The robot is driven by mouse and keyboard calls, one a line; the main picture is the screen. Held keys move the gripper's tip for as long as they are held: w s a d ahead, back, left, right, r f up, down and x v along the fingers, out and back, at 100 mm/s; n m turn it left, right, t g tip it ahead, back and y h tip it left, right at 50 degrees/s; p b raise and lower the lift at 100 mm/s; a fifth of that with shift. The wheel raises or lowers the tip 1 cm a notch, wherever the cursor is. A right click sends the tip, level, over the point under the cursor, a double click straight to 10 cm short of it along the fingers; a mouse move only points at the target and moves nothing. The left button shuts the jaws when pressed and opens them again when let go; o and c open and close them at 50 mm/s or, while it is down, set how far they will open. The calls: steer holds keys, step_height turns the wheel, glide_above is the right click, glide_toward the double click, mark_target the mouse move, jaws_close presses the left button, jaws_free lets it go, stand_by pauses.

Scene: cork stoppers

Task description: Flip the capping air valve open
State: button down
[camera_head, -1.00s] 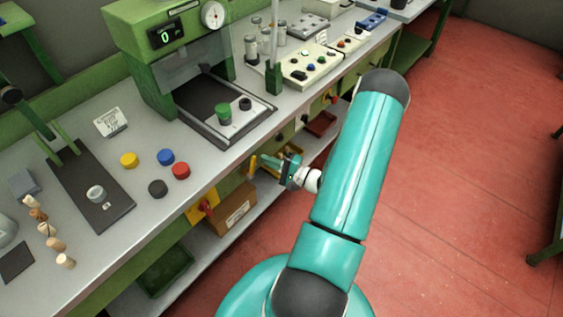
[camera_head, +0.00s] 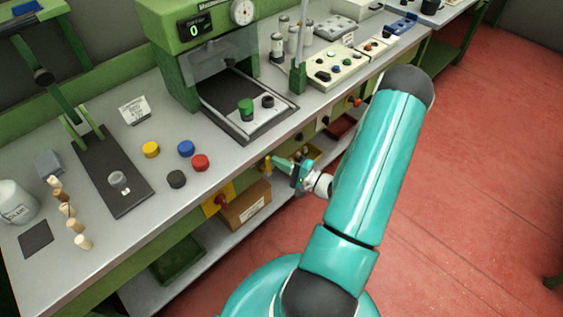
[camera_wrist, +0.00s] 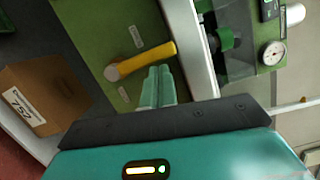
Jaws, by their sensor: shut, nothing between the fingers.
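The air valve has a yellow lever (camera_wrist: 147,60) on a round pale pivot (camera_wrist: 112,72), mounted on the green bench front in the wrist view. The lever runs from the pivot toward the bench top edge. In the head view the yellow lever (camera_head: 267,166) shows as a small strip under the bench edge. My gripper (camera_wrist: 158,72) is shut and empty, its teal fingers lying close beside the lever; I cannot tell whether they touch it. In the head view my gripper (camera_head: 277,161) is in front of the bench front, beside the lever.
A cardboard box (camera_head: 246,205) stands on the lower shelf, left of my gripper. A yellow panel with a red knob (camera_head: 221,202) is on the bench front. The bench top (camera_head: 150,185) overhangs above. Red floor (camera_head: 470,200) is open at the right.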

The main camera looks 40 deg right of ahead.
steer(key=s+d, duration=0.6)
steer(key=s, duration=0.3)
steer(key=shift+s+d, duration=0.3)
steer(key=shift+d, duration=0.05)
steer(key=w+a+r+n+g+y, duration=0.3)
steer(key=a+r+n+g, duration=0.3)
steer(key=a, duration=0.4)
steer(key=w+a+r+n+g+y, duration=0.3)
steer(key=a+r+n+g, duration=0.1)
steer(key=a+r+g, duration=0.45)
steer(key=s+a+r+n+t+h, duration=0.1)
steer(key=s+a+r+n+h, duration=0.2)
steer(key=a+r+h, duration=0.2)
steer(key=s+a+r+n+t+h, duration=0.1)
steer(key=s+a+r+n+h, duration=0.2)
steer(key=a+r+h, duration=0.2)
steer(key=a+r, duration=0.3)
steer(key=r, duration=0.3)
steer(key=shift+s+a+r+n+h, duration=0.25)
steer(key=shift+s+r+n+h, duration=0.05)
steer(key=shift+s+r+h, duration=0.1)
